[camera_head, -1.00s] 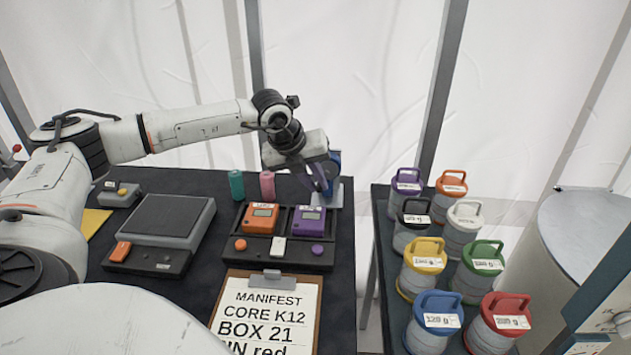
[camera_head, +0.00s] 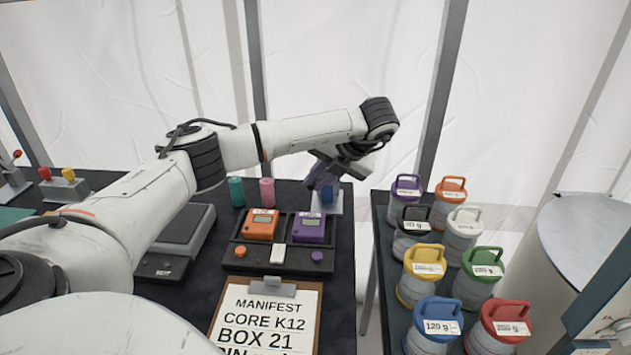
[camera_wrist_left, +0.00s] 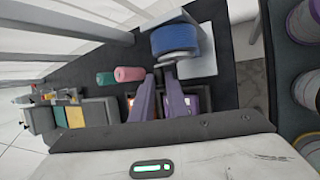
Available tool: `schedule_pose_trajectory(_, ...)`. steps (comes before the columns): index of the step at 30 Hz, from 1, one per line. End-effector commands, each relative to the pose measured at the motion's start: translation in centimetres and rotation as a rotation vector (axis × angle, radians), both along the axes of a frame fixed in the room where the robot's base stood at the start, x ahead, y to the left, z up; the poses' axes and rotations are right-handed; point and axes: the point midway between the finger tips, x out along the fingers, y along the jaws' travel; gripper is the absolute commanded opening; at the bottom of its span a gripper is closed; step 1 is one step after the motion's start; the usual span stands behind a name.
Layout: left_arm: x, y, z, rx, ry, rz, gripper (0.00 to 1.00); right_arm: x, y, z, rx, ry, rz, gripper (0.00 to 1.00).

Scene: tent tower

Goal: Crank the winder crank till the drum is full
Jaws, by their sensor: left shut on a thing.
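The winder stands at the far right corner of the dark table, with its blue drum (camera_head: 326,194) on a light grey base (camera_head: 335,207). In the left wrist view the blue drum (camera_wrist_left: 175,40) shows fine ridges like wound line; how full it is I cannot tell. My left gripper (camera_head: 320,178) has purple fingers and reaches down to the winder from above. In the left wrist view its fingertips (camera_wrist_left: 165,70) are shut at the drum's near side on the winder crank, which is mostly hidden between them. My right gripper is out of view.
A green spool (camera_head: 236,191) and a pink spool (camera_head: 267,191) stand left of the winder. A black tray (camera_head: 240,256) with orange and purple devices and a manifest clipboard (camera_head: 275,284) lie nearer. Several lidded canisters crowd the right table (camera_head: 385,270).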

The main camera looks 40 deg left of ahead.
Motion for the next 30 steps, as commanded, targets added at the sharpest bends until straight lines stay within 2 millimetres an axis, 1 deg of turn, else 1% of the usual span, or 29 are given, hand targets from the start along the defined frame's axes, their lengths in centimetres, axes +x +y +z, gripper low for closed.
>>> schedule_pose_trajectory(1,0.2,-0.3,0.2,0.035,0.029,-0.004,0.0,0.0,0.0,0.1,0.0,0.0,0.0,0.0)
schedule_pose_trajectory(11,0.6,-0.7,0.8,0.279,0.231,-0.002,0.0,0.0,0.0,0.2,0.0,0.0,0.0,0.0)
schedule_pose_trajectory(17,0.9,-1.0,1.0,0.427,0.352,0.0,0.0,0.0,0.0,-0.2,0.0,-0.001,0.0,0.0)
schedule_pose_trajectory(23,1.2,-1.4,0.9,0.566,0.468,0.001,0.0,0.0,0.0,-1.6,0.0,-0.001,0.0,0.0)
schedule_pose_trajectory(30,1.5,-1.8,0.7,0.701,0.584,0.002,0.0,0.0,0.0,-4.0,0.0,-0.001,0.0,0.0)
